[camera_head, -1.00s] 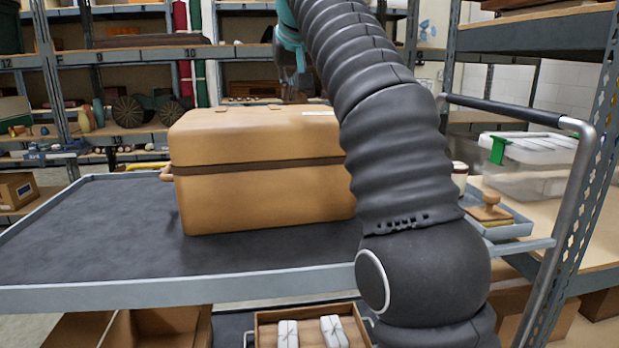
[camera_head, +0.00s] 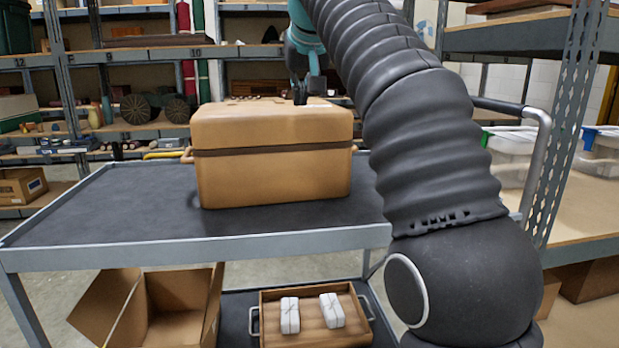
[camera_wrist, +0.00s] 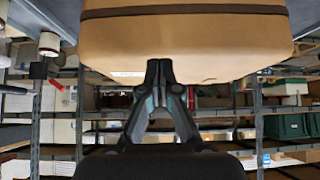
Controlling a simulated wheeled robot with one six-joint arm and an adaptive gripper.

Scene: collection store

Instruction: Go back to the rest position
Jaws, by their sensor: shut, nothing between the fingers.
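My gripper (camera_wrist: 158,66) is shut and empty in the wrist view, its fingertips together in front of the tan case. In the head view my gripper (camera_head: 300,98) hangs over the back part of the case's top; I cannot tell whether it touches. The tan case (camera_head: 272,165) has a dark band around it and stands upright, closed, on the cart's dark top. The case (camera_wrist: 215,42) appears upside down along the upper edge of the wrist view. My black sleeved arm covers the right part of the head view.
The cart's top (camera_head: 110,205) is clear left of the case. Below are an open cardboard box (camera_head: 185,300) and a wooden tray (camera_head: 270,338) with two white bundles. A metal handle (camera_head: 540,150) rises at the cart's right. Loaded shelves stand behind and at right.

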